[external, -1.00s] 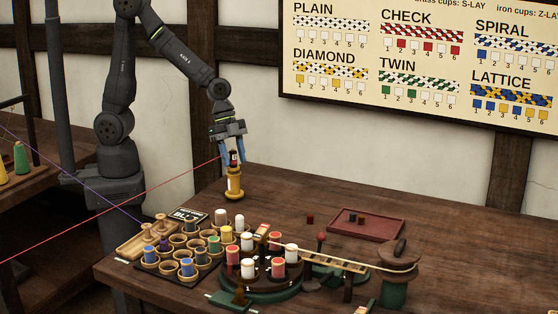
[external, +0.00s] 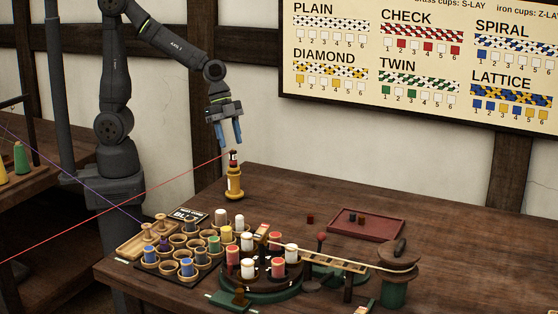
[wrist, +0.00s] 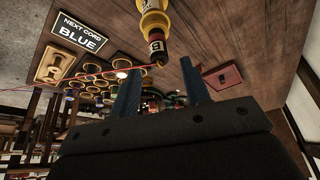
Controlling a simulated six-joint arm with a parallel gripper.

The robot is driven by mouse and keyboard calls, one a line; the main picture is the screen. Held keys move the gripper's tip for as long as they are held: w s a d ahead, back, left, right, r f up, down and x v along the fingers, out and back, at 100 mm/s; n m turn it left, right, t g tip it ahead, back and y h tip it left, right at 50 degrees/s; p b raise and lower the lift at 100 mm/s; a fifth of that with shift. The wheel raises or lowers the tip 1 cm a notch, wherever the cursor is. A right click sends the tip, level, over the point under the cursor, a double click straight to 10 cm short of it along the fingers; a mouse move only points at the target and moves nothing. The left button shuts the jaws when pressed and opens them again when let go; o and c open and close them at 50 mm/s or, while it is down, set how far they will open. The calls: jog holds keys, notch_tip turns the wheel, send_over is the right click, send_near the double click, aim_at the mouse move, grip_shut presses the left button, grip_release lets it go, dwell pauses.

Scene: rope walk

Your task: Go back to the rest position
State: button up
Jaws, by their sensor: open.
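My gripper (external: 227,132) is open and empty in the external view. Its two blue fingers hang in the air above and slightly left of a yellow stand (external: 234,185). A dark bobbin with a red and white band (external: 233,160) sits upright on top of this stand, apart from the fingers. In the wrist view, my gripper (wrist: 160,85) shows both fingers spread, with the yellow stand (wrist: 155,22) and the dark, red-banded bobbin (wrist: 156,45) beyond them.
A tray of round cups (external: 180,240) with colored spools stands at the front left. A round braiding stand (external: 262,290) with red and white spools is beside it. A red tray (external: 367,224) lies at the back. A red cord (external: 120,209) runs to the bobbin.

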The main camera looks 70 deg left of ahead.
aim_at(233, 152)
jog(key=x, duration=0.6)
jog(key=shift+d+f, duration=0.1)
jog(key=shift+f, duration=0.25)
notch_tip(233, 152, up, 5)
jog(key=shift+f, duration=0.25)
jog(key=s+d+r, duration=0.5)
jog(key=s+r, duration=0.2)
jog(key=s, duration=0.3)
jog(key=w+d+f+n, duration=0.1)
jog(key=w+d+f, duration=0.2)
jog(key=w+f, duration=0.8)
jog(key=shift+w+f+n+t, duration=0.3)
jog(key=shift+w+f, duration=0.1)
jog(key=shift+w, duration=2.1)
jog(key=shift+d, duration=0.1)
